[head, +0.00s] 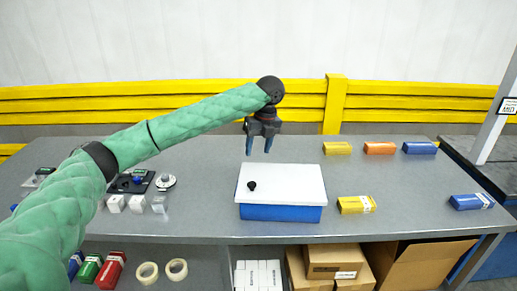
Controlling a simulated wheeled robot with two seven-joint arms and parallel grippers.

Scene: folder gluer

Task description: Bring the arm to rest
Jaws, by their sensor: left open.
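My left arm (185,120), in a green quilted sleeve, comes in from the left and reaches out over the table (215,155). My left gripper (259,150) points down with its two blue-tipped fingers apart and nothing between them. In the picture it is just above the back edge of a blue box with a white lid (285,180). The lid has a black knob (252,186) near its left side. The gripper appears apart from the lid. My right gripper is not in view.
Yellow (337,148), orange (380,148) and blue (420,148) boxes lie at the back right; another yellow box (356,205) and blue box (471,202) lie nearer. Small white items (116,203) stand at left. Cardboard boxes (333,261) and tape rolls (148,273) sit below. A yellow rail (420,95) runs behind.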

